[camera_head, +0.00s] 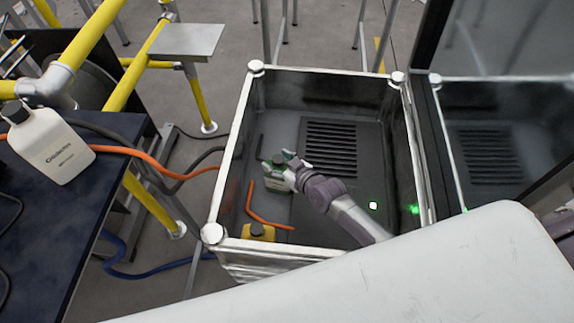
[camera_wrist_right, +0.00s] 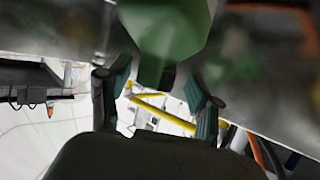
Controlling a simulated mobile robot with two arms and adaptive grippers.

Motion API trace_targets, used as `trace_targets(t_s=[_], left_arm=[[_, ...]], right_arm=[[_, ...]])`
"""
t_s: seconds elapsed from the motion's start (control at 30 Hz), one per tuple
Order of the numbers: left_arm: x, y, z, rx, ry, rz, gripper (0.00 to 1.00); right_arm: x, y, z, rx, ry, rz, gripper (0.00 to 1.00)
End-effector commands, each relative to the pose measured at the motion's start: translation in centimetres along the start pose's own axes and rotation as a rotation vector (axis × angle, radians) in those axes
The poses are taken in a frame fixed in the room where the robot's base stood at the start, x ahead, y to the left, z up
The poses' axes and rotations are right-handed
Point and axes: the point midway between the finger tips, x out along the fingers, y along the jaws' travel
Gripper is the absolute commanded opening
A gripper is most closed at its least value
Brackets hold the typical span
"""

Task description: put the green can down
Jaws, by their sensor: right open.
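The green can (camera_head: 275,180) is inside the open-topped metal-framed bin (camera_head: 233,165), towards its left side. My right gripper (camera_head: 285,165) reaches down into the bin from the lower right and is right at the can. In the right wrist view the green can (camera_wrist_right: 165,35) is large and blurred at the top, just beyond the fingertips. My right gripper (camera_wrist_right: 158,78) is open there, its two fingers apart, with daylight between them. I cannot tell whether a finger touches the can. The can's underside is hard to make out. My left gripper is not in view.
An orange bent rod (camera_head: 262,215) and a yellow item (camera_head: 258,231) lie in the bin near its front left corner. A slotted vent (camera_head: 330,147) is behind the gripper. A white jug (camera_head: 50,145) stands on a dark table (camera_head: 60,225) at left, with hoses between table and bin.

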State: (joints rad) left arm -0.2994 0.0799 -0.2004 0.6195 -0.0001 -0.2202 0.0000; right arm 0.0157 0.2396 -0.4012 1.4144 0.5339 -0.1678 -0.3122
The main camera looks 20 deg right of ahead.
Motion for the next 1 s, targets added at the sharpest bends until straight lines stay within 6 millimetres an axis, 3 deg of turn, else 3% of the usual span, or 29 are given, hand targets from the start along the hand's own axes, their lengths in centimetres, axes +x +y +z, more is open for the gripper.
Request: trace_targets(t_s=[0.5,0.7,1.0], left_arm=[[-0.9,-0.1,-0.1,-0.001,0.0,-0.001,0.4],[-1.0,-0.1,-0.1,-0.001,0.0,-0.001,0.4],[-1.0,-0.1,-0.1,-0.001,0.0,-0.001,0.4]], right_arm=[[-9.8,0.1,0.1,-0.002,-0.002,0.001,0.64],[-11.3,0.0,0.0,-0.002,-0.001,0.0,0.64],[-11.4,0.0,0.0,-0.001,0.0,0.0,0.64]])
